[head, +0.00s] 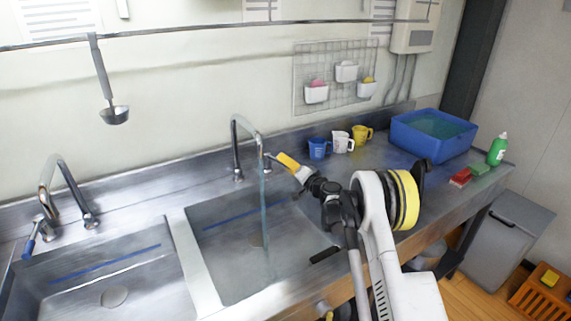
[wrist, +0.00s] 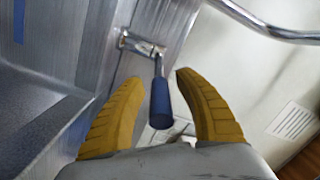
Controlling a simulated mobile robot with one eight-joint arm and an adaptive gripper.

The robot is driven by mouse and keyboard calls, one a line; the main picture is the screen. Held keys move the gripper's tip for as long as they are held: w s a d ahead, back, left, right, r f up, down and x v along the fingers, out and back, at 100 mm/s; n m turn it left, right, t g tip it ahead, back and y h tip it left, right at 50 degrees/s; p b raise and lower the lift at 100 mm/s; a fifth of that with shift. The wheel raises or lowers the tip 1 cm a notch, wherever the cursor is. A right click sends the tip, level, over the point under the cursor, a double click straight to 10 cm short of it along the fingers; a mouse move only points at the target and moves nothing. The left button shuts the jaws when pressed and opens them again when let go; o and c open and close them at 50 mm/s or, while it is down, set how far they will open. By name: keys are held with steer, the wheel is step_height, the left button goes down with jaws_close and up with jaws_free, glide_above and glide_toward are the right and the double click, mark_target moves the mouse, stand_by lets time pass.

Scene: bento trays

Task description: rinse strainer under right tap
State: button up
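The right tap (head: 247,135) stands behind the right sink basin, and a thin stream of water (head: 264,215) falls from its spout into that basin. My gripper (head: 279,160) is beside this tap, on its right. In the wrist view my gripper (wrist: 158,77) is open. The tap's blue lever (wrist: 161,104) shows between its yellow fingers, with a gap to each finger. In the head view the lever is hidden at the gripper. I cannot make out a strainer in either view. A dark bar (head: 326,254) lies at the right basin's front edge; I cannot tell what it belongs to.
The left tap (head: 62,185) stands over the left basin. A ladle (head: 113,113) hangs from the wall rail. Blue (head: 318,149), white (head: 342,142) and yellow (head: 361,135) cups stand behind my arm. A blue tub (head: 405,139) and green bottle (head: 497,148) are at the right.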

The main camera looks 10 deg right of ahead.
steer(key=v, duration=1.2)
